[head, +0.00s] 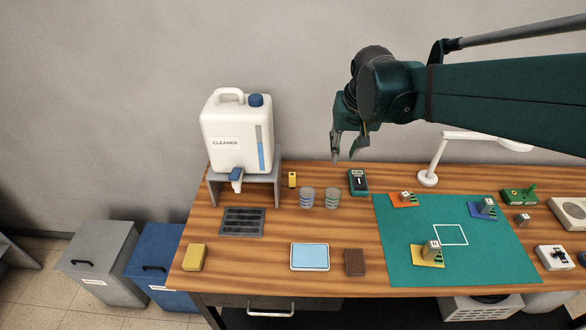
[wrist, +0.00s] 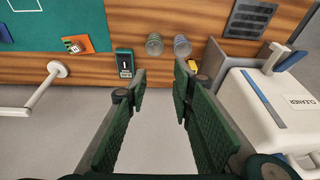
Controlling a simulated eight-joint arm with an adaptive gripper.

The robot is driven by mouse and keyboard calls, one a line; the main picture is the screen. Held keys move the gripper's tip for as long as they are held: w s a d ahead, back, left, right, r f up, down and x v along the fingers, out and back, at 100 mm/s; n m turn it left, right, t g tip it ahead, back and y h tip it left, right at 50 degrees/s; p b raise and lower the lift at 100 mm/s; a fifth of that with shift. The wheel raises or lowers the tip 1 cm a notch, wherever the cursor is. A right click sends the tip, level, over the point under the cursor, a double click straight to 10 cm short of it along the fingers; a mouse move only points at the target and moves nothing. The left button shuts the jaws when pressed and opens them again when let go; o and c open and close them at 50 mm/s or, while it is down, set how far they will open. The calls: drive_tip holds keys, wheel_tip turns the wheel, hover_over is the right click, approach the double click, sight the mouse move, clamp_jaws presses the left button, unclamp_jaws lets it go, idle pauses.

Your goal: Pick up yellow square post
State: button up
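A yellow square base with a grey block-like post on it (head: 427,256) stands on the green mat (head: 400,230), toward its front and left of the white square outline. Green-striped detail shows beside the post. It is not visible in the wrist view. My gripper (head: 346,156) is above the back of the table, far up and left of the yellow post. In the wrist view my gripper (wrist: 160,72) has its two green fingers spread apart with nothing between them.
An orange-based piece (head: 404,200) and a blue-based piece (head: 482,208) also stand on the mat. A meter (head: 358,182), two glass cups (head: 332,198) and a lamp (head: 430,178) stand at the back. A cleaner jug (head: 235,135) stands left.

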drive_tip(key=w+a+f+g, duration=0.2)
drive_tip(key=w+a+f, duration=0.5)
drive_tip(key=w, duration=0.4)
drive_tip(key=g, duration=0.2)
approach(292, 175)
drive_tip(key=shift+s+h+b, duration=0.15)
drive_tip(key=shift+h+b, duration=0.15)
drive_tip(key=shift+a+f, duration=0.25)
drive_tip(key=shift+f, duration=0.15)
drive_tip(key=shift+f, duration=0.1)
drive_tip(key=shift+f, duration=2.9)
drive_tip(key=shift+f, duration=3)
